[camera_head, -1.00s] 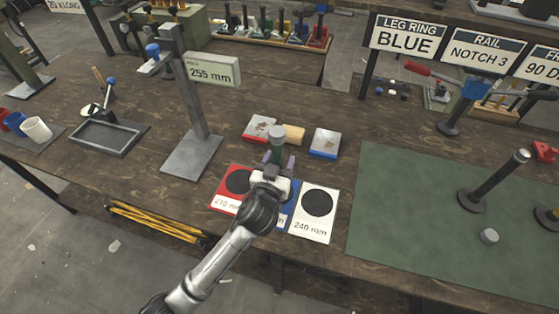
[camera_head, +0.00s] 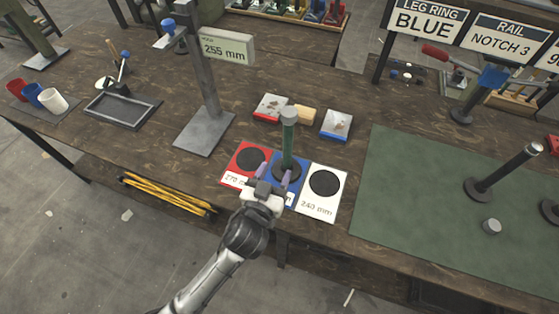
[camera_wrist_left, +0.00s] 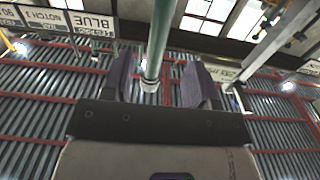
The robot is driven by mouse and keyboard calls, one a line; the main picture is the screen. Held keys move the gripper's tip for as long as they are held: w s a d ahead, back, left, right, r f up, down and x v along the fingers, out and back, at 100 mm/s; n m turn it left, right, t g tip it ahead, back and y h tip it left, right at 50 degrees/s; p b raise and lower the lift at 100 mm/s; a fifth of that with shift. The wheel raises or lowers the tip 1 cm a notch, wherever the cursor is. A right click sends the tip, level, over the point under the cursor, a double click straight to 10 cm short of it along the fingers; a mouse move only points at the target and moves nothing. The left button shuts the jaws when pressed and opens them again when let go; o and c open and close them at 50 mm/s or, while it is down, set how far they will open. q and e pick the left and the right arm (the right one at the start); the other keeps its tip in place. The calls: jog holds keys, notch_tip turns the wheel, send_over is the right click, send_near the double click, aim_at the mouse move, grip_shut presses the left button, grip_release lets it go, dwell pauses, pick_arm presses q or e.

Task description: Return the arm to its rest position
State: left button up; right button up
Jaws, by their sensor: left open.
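My left gripper (camera_head: 274,173) is open and empty at the front edge of the blue pad (camera_head: 303,166), with its arm coming up from the bottom of the head view. A green post (camera_head: 289,140) with a grey top and dark round base stands upright on the blue pad, just beyond the fingertips. In the left wrist view, the two purple fingers (camera_wrist_left: 160,80) are spread apart, and the green post (camera_wrist_left: 161,38) shows between them with a visible gap on both sides. My right gripper is not in view.
A red pad (camera_head: 245,160) and a white pad (camera_head: 323,188) flank the blue one. A gauge stand (camera_head: 205,132) marked 255 mm rises to the left. A green mat (camera_head: 420,210) with dark posts lies right. Free floor shows in front of the bench.

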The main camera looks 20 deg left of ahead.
pick_arm(q)
jog(key=shift+s, duration=0.4)
dwell(0.4)
jog(key=f+g, duration=0.1)
jog(key=a+f+m+g, duration=0.1)
jog(key=s+f+g+y, duration=0.1)
jog(key=shift+a+f+m, duration=0.25)
jog(key=shift+f+m, duration=0.15)
jog(key=s+g, duration=0.1)
jog(key=s+f+g, duration=0.1)
jog(key=g, duration=0.1)
jog(key=s+f+m+g, duration=0.1)
jog(key=shift+s+a+f+h, duration=0.2)
jog(key=shift+a+h, duration=0.1)
jog(key=shift+a, duration=0.1)
jog(key=s+a+f+g+h+p, duration=0.1)
jog(key=s+a+f+g+p, duration=0.2)
jog(key=s, duration=0.8)
jog(key=s+f+g+h+p, duration=0.1)
jog(key=s+f+g+p, duration=0.3)
jog(key=s, duration=0.7)
notch_tip(320, 180, up, 38)
jog(key=p, duration=3.5)
jog(key=shift+w+r, duration=0.25)
jog(key=shift+w, duration=0.15)
